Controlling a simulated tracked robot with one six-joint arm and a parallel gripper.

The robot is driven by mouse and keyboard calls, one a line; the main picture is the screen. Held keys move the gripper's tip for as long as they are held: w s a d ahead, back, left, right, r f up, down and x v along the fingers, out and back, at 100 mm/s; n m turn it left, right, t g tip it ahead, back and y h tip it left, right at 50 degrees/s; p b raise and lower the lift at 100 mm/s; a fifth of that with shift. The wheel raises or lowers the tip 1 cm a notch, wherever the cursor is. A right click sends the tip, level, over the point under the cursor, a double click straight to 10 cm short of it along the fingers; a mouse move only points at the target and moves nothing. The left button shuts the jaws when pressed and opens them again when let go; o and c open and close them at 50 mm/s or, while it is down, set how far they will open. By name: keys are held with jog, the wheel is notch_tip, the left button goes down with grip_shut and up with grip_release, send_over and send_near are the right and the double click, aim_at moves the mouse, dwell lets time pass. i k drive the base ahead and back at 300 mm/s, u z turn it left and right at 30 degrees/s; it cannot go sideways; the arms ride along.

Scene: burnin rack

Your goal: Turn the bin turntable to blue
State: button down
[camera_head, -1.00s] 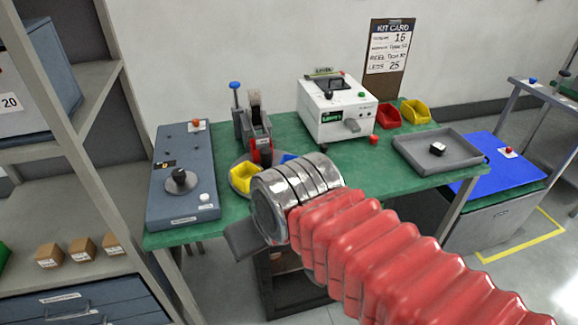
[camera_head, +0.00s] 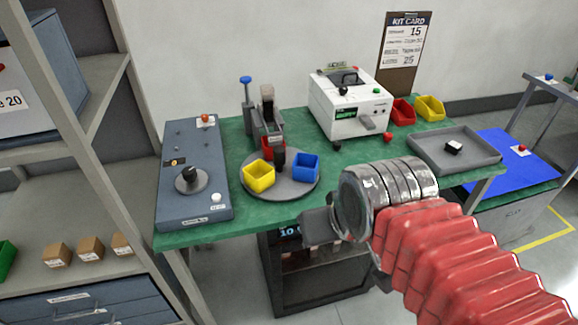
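The bin turntable (camera_head: 278,191) is a grey disc on the green bench. It carries a yellow bin (camera_head: 258,175) at its front left, a blue bin (camera_head: 306,167) at its right and a red bin (camera_head: 271,147) at its back, partly hidden behind a dark centre post (camera_head: 279,160). My gripper (camera_head: 311,226) is at the end of my red-sleeved arm, in front of and just below the turntable's right front side, at the bench's front edge. It appears apart from the bins. Its fingers are seen edge-on, and their opening is hidden.
A blue-grey panel (camera_head: 195,205) with a black knob lies left of the turntable. Behind stand a lever press (camera_head: 267,112) and a white instrument box (camera_head: 350,103). A grey tray (camera_head: 480,155) lies at the right. A dark cabinet (camera_head: 300,285) stands under the bench.

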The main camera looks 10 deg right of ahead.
aim_at(280, 172)
jog(key=z, duration=0.2)
jog(key=k, duration=0.5)
jog(key=z, duration=0.55)
jog(key=k, duration=0.8)
jog(key=u, duration=0.05)
jog(key=i, duration=0.45)
jog(key=u, duration=0.6)
jog(key=i, duration=0.5)
jog(key=u, duration=0.85)
jog(key=i, duration=0.95)
jog(key=u, duration=0.3)
